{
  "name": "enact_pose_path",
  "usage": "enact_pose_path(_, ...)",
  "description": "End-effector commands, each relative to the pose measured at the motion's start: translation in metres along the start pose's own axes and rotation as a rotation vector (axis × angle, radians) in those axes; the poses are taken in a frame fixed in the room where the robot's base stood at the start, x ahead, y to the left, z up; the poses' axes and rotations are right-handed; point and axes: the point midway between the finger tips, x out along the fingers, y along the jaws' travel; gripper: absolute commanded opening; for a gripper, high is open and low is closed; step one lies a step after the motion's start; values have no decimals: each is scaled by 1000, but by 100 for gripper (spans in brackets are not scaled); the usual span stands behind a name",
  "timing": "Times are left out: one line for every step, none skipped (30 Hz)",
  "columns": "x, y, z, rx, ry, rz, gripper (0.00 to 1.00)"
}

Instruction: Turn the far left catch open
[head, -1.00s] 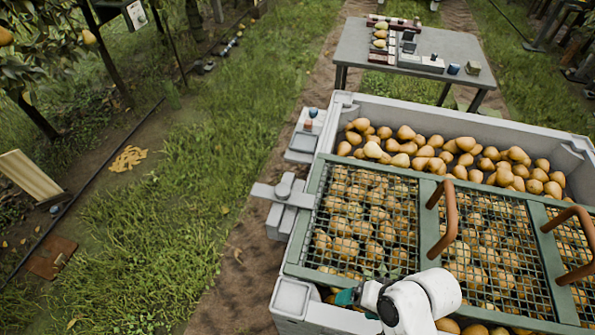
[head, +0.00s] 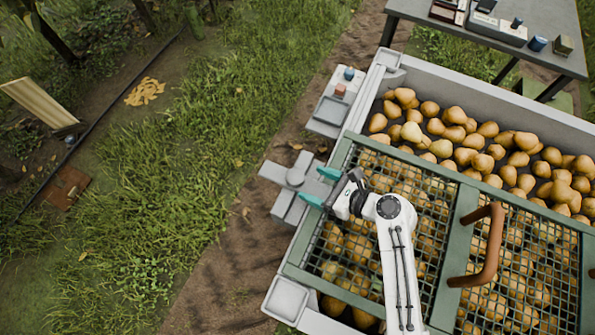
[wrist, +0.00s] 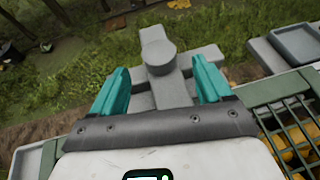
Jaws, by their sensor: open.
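The far left catch (head: 295,177) is a light grey flat bar with a round pivot knob, on a grey block at the left side of the crate. Its bar points across the crate's edge toward the green-framed mesh lid (head: 344,152). My gripper (head: 320,187) is open, its teal fingers at the bar's inner end. In the wrist view the catch (wrist: 158,52) lies straight ahead, with its bar running down between the open fingers (wrist: 160,82). I cannot tell whether either finger touches the bar.
The large grey crate (head: 440,88) holds many pears under the mesh lid, which has a brown handle (head: 487,245). A small grey tray (head: 331,110) with red and blue items sits beyond the catch. A grey table (head: 420,12) stands at the back. Grass and soil lie left.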

Motion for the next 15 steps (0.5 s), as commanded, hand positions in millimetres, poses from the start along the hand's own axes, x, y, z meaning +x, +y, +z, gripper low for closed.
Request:
enact_pose_path(11,0,-1,-2,1,3,78)
enact_pose_path(17,0,-1,-2,1,3,78)
enact_pose_path(24,0,-1,-3,2,4,78)
enact_pose_path(29,0,-1,-2,2,3,78)
enact_pose_path(34,0,-2,-2,2,3,78)
enact_pose_path(41,0,-1,-3,1,2,78)
enact_pose_path(46,1,-1,-2,2,4,78)
enact_pose_path(50,1,-1,-3,2,3,78)
enact_pose_path(55,0,-1,-2,2,2,78)
enact_pose_path(59,0,-1,-2,2,2,78)
enact_pose_path(62,0,-1,-3,2,1,78)
enact_pose_path(65,0,-1,-2,2,1,78)
enact_pose_path(68,0,-1,-2,2,2,78)
enact_pose_path(70,0,-1,-3,2,2,78)
enact_pose_path(71,0,-1,-3,2,2,78)
